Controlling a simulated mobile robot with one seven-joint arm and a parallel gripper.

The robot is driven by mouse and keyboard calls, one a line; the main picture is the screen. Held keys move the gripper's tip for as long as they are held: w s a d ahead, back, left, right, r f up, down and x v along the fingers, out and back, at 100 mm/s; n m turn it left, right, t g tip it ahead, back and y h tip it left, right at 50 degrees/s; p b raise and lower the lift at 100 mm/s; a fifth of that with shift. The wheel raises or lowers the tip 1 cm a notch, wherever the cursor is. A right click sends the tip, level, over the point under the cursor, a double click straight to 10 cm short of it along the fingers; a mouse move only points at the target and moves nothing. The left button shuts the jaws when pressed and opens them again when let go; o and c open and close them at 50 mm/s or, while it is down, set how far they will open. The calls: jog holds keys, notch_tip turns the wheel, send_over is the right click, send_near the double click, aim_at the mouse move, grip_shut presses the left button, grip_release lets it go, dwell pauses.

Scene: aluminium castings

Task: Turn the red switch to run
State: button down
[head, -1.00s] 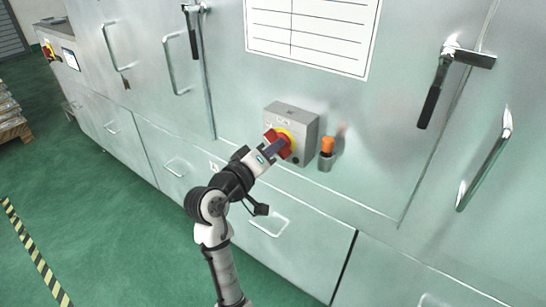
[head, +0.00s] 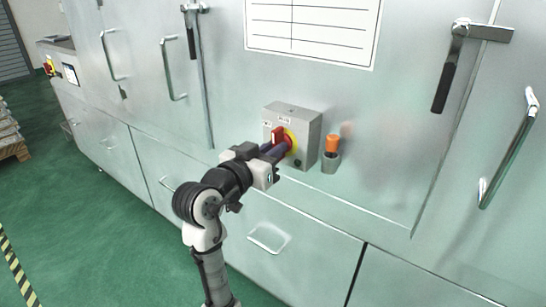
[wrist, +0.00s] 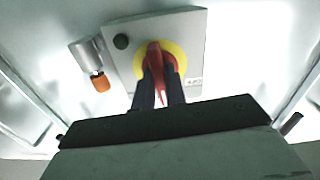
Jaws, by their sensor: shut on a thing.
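The red switch (head: 279,134) is a rotary handle on a yellow round plate (head: 292,141), on the front of a grey box (head: 307,127) fixed to the cabinet. My gripper (head: 284,148) is at the switch, its fingers shut on the red handle. In the wrist view the two dark fingers (wrist: 160,92) stand on either side of the red handle (wrist: 154,60), with the yellow plate (wrist: 172,48) behind. Small labels on the box are too small to read for certain. The fingers hide part of the handle.
An orange-capped part in a metal holder (head: 331,160) is just right of the box; it also shows in the wrist view (wrist: 101,84). Cabinet doors carry black-gripped latches (head: 443,85) and bar handles (head: 508,150). Green floor (head: 75,215) is clear at left.

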jog(key=shift+m+b, duration=0.3)
jog(key=shift+m, duration=0.3)
jog(key=c, duration=1.4)
grip_release()
jog(key=shift+c, duration=0.2)
jog(key=b+v, duration=0.1)
jog(key=v, duration=1.3)
